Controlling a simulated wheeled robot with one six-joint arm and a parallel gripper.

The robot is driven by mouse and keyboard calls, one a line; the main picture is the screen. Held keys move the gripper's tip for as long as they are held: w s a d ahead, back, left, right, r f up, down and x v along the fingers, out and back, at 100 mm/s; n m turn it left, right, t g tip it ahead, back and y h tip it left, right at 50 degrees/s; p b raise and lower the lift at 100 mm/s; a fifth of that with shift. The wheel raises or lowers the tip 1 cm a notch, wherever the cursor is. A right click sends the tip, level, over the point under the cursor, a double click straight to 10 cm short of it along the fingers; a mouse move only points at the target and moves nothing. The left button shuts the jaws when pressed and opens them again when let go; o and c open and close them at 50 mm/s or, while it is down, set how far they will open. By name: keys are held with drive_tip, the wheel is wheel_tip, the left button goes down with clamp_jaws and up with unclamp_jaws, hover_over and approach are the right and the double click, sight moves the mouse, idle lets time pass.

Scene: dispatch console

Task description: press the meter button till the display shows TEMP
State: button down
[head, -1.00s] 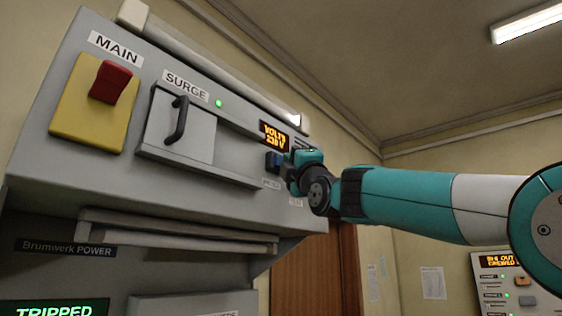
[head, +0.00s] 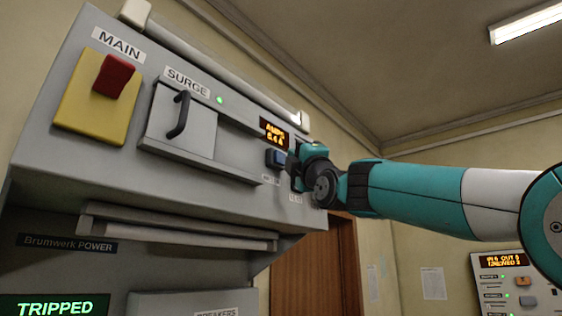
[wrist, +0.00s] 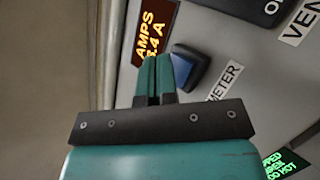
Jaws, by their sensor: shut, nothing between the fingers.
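The meter display (head: 274,133) shows orange text reading AMPS with a number under it; the wrist view also shows AMPS on the display (wrist: 154,33). The blue meter button (head: 276,158) sits just below the display, and in the wrist view the blue button (wrist: 190,68) is partly hidden behind my fingers. A METER label (wrist: 226,82) is beside it. In the head view my gripper (head: 292,160) is right of the button.
A red MAIN switch (head: 113,76) on a yellow plate and a SURGE panel with a black handle (head: 178,115) are to the left. A TRIPPED display (head: 54,306) glows green below. A second panel (head: 515,285) stands at the right.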

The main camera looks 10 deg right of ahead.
drive_tip(key=s+d+b, duration=0.1)
drive_tip(key=s, duration=0.1)
drive_tip(key=s+d+b, duration=0.1)
drive_tip(key=s+b, duration=0.1)
drive_tip(key=shift+d, duration=0.4)
idle(0.8)
